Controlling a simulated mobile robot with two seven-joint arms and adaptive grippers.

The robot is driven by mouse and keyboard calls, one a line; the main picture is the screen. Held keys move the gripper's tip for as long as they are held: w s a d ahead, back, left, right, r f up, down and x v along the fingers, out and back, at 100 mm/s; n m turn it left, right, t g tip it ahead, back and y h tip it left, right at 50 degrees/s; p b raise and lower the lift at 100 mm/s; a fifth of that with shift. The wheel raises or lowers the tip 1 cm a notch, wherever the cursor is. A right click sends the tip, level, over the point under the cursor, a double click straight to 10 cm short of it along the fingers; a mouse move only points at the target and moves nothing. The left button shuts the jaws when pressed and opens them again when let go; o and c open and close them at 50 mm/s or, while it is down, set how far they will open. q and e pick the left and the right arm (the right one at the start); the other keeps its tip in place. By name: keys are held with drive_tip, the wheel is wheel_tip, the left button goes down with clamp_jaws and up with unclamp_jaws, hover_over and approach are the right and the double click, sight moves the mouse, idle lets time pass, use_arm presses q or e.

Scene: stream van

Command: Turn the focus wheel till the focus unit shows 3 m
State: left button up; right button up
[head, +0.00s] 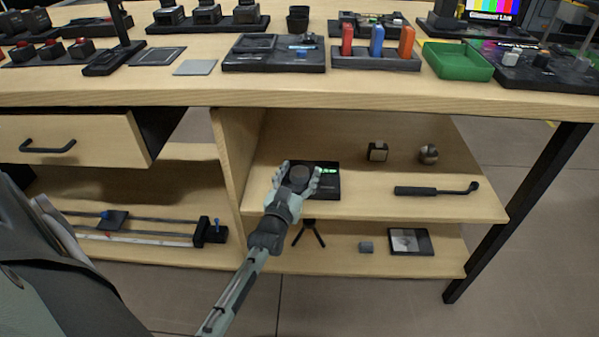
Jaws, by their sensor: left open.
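The focus unit is a dark flat box (327,188) on the upper shelf under the bench top. Its small green lit readout (325,171) is at its right rear; the figures are too small to read. The focus wheel (299,174) is a dark round knob on the unit's left part. My left gripper (299,168) is open, with one finger on each side of the wheel. I cannot tell whether the fingers touch it. My right gripper is not in view.
On the same shelf stand a small dark cube (378,151), a round object (428,154) and a black-handled tool (437,190). An open drawer (75,140) juts out at left. The bench top (400,95) overhangs the shelf. A small tripod (309,234) stands below.

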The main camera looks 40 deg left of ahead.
use_arm(q)
drive_tip(key=v, duration=1.2)
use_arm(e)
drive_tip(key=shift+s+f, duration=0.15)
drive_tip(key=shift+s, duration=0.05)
